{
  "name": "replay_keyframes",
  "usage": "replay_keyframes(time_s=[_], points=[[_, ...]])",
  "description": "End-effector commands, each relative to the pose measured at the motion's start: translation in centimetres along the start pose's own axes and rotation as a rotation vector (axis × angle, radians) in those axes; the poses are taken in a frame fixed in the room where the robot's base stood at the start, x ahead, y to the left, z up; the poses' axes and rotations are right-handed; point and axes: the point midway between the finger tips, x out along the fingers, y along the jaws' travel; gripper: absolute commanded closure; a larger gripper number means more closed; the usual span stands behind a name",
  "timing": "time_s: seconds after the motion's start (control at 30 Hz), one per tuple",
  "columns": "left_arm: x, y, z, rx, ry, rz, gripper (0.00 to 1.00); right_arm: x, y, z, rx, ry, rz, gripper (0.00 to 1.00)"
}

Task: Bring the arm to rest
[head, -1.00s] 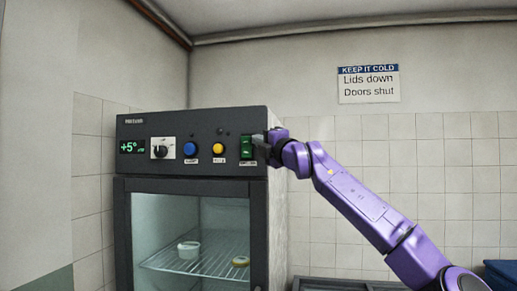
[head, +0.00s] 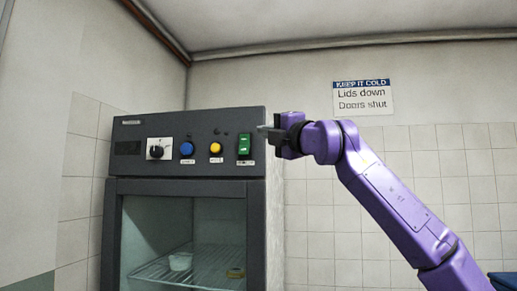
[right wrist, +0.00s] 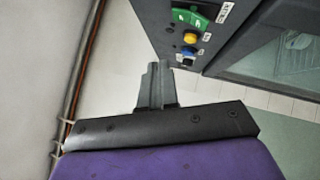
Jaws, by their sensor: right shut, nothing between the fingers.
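My right arm comes in from the right in purple. Its gripper (head: 263,128) is beside the right end of the cabinet's control panel, near the green rocker switch (head: 244,144) and apart from it. In the right wrist view the two dark fingers (right wrist: 157,86) are together with nothing between them. The switch also shows in the right wrist view (right wrist: 188,18). The dark grey cooling cabinet (head: 186,187) has a dark display (head: 127,148). My left gripper is not in view.
The panel also has a black knob (head: 157,149), a blue button (head: 187,149) and a yellow button (head: 215,148). Behind the glass door, a white jar (head: 180,262) stands on a wire shelf. A sign (head: 363,97) hangs on the tiled wall. Open space lies right of the cabinet.

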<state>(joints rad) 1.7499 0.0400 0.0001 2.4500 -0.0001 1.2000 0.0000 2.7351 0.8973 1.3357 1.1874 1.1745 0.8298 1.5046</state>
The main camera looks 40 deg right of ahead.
Motion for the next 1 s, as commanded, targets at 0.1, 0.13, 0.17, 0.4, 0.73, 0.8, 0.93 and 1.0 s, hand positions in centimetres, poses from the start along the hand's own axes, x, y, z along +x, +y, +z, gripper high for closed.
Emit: replay_keyframes(time_s=[0.1, 0.13, 0.17, 0.4, 0.73, 0.8, 0.93, 1.0], points=[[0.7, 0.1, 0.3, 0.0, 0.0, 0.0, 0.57, -1.3, 0.2, 0.1, 0.001, -0.001, 0.001, 1.0], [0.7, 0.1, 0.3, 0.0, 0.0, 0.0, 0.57, -1.4, 0.3, 0.1, 0.001, -0.001, 0.001, 1.0], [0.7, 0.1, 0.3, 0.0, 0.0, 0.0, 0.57, -1.6, 0.4, 0.1, 0.001, -0.002, 0.001, 1.0], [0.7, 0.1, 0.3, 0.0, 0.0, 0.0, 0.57, -1.8, 0.5, 0.4, -0.001, -0.005, 0.0, 1.0], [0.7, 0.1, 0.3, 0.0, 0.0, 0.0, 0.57, -1.8, 0.5, 0.4, -0.003, -0.005, 0.0, 1.0], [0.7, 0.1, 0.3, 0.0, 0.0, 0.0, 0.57, -1.7, 0.5, 0.3, -0.044, -0.004, -0.002, 1.0], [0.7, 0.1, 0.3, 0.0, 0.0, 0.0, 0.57, -1.3, -1.1, -1.8, -0.476, -0.024, -0.058, 1.0], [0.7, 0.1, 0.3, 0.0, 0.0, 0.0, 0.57, 0.6, -4.8, -7.0, -0.869, 0.007, -0.138, 1.0]])
